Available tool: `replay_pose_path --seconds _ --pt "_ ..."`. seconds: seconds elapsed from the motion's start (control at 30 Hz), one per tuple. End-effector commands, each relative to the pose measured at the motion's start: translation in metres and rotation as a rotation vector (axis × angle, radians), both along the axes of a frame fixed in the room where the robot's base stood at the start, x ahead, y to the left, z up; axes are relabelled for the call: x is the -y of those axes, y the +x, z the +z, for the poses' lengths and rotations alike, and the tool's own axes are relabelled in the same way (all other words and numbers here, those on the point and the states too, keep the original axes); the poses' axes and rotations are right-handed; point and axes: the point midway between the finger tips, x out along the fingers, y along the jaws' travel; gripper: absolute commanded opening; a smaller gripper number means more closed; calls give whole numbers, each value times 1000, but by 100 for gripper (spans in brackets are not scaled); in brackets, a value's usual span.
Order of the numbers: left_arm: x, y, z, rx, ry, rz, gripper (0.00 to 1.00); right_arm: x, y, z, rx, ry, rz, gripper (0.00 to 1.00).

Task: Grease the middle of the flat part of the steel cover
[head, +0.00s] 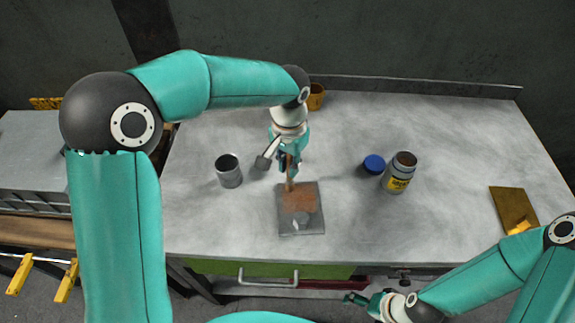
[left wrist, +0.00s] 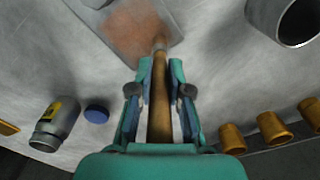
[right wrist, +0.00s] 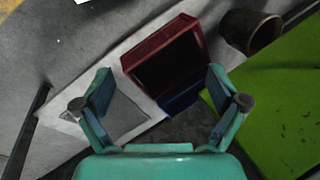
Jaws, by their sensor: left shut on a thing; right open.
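The steel cover (head: 315,226) is a flat grey plate on the bench, with a brown area over much of its face and a pale patch near its front. My left gripper (head: 288,168) is shut on a wooden-handled brush (left wrist: 159,105), above the cover's back edge. The brush tip (left wrist: 160,42) is at the brown area of the cover (left wrist: 180,15); I cannot tell whether it touches. An open grey jar with a yellow label (head: 397,180) stands to the right, beside a blue lid (head: 374,164). My right gripper (right wrist: 160,100) is open and empty, in front of the bench.
A grey metal cup (head: 229,172) stands left of the cover. A brass-coloured cup (head: 316,97) is at the back, and several brass cylinders (left wrist: 272,127) show in the left wrist view. A brass-coloured plate (head: 513,208) lies at the right. A red box (right wrist: 165,60) is below my right gripper.

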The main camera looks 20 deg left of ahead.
Motion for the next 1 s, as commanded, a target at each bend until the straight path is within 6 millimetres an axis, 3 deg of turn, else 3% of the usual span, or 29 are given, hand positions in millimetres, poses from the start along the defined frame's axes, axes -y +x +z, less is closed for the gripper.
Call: replay_pose_path --seconds 0.6,1.0 --pt "7 -16 -3 -2 1 -1 0 0 0 -10 0 0 0 96" --pt "1 -3 0 -2 1 0 0 0 0 0 0 0 0 96"
